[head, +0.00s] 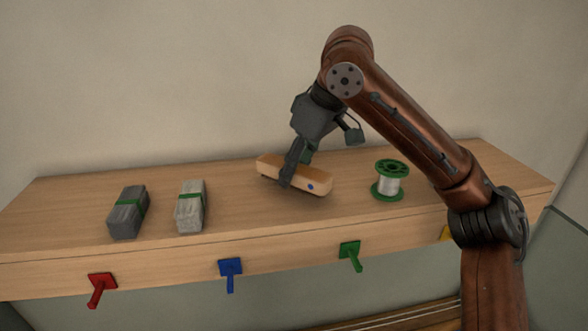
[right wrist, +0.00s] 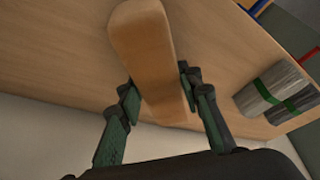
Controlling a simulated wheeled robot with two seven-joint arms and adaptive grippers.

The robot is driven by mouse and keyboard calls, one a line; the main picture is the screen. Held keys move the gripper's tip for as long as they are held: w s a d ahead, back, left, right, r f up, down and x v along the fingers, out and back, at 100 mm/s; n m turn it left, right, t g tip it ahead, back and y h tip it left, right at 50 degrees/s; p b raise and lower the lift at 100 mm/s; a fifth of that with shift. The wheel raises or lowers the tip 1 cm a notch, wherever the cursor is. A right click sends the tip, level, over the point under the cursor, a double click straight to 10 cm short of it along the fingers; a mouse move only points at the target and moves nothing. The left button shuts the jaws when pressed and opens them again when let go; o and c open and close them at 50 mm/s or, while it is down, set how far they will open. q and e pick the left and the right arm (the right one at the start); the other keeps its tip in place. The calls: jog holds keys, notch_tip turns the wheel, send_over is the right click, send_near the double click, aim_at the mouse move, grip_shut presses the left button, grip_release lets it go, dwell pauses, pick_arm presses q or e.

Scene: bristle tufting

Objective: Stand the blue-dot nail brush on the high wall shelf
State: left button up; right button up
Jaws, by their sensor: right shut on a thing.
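The blue-dot nail brush (head: 320,183) is a pale wooden block with a blue dot on its near end. It lies lengthwise, roughly level, at or just above the top of the wooden wall shelf (head: 70,210); I cannot tell whether it touches. My right gripper (head: 297,168) comes down from above and is shut on the middle of the brush. In the right wrist view the brush (right wrist: 148,50) sits between the two fingers. Its bristles are not clearly seen. My left gripper is not in view.
Dark grey (head: 128,212) and light grey (head: 190,207) bundles with green bands lie to the left. A green wire spool (head: 391,181) stands just right of the brush. Red (head: 101,287), blue (head: 230,272) and green (head: 350,254) hooks line the front edge.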

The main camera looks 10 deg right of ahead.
jog(key=shift+d+f, duration=0.1)
jog(key=shift+f, duration=0.3)
jog(key=shift+s, duration=0.1)
jog(key=o, duration=1.3)
jog(key=shift+f, duration=0.15)
jog(key=shift+r, duration=0.25)
jog(key=v, duration=1.2)
